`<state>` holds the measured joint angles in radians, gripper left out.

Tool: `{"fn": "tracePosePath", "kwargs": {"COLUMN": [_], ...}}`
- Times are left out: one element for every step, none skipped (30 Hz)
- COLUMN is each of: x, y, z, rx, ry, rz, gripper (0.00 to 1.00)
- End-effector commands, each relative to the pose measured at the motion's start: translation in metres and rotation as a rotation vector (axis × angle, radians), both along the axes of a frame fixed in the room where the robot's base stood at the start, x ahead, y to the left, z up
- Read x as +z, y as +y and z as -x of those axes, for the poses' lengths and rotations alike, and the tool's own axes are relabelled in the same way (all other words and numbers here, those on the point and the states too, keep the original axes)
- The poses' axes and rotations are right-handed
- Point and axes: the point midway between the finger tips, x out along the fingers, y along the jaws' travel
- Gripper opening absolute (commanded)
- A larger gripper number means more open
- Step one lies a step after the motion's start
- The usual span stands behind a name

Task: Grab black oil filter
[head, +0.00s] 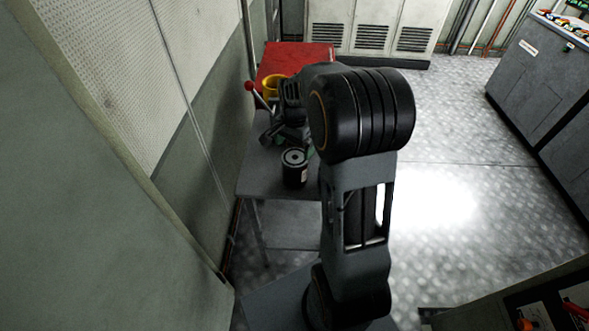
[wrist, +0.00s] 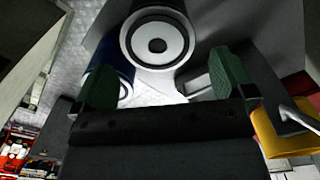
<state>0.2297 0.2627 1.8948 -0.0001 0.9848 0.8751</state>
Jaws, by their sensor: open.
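The black oil filter (head: 295,172) stands upright on a grey table in the head view, its ringed top face up. In the wrist view the ringed end of a dark filter (wrist: 157,40) shows at the top, just beyond and between my fingertips. My gripper (wrist: 167,72) is open, with a green-padded finger on each side and nothing between them. In the head view my gripper (head: 289,138) is just behind the black filter, partly hidden by my arm. I see no contact between them.
A blue cylinder (wrist: 112,68) lies behind the left finger in the wrist view. A yellow object (head: 271,86), a red-knobbed lever (head: 249,87) and a red box (head: 300,57) are at the table's far end.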

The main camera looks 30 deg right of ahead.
Motion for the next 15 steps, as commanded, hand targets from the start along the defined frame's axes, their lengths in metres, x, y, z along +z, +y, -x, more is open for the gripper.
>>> {"fn": "tracePosePath", "kwargs": {"x": [-0.004,-0.005,-0.007,-0.008,-0.009,-0.011,-0.014,-0.017,-0.022,-0.027,-0.031,-0.036,-0.040,-0.045,-0.049], "y": [0.000,0.000,0.000,0.000,0.000,0.000,0.000,0.000,-0.001,-0.001,-0.001,-0.001,-0.001,-0.001,-0.001], "z": [0.000,0.000,0.000,0.000,0.001,0.001,0.001,0.001,0.002,0.002,0.003,0.003,0.003,0.003,0.003], "rx": [0.000,0.001,0.001,0.001,0.001,0.001,0.001,0.001,0.001,0.001,0.001,0.001,0.001,0.002,0.002], "ry": [0.001,0.000,0.000,0.000,0.001,0.002,0.003,0.003,0.004,0.004,0.005,0.004,0.004,0.003,0.003], "rz": [0.000,0.000,0.000,0.000,0.000,0.000,-0.001,-0.001,0.000,0.000,-0.001,0.000,0.000,-0.001,-0.001], "gripper": [1.00,1.00,1.00,1.00,1.00,1.00,1.00,1.00,1.00,1.00,1.00,1.00,1.00,1.00,1.00]}}
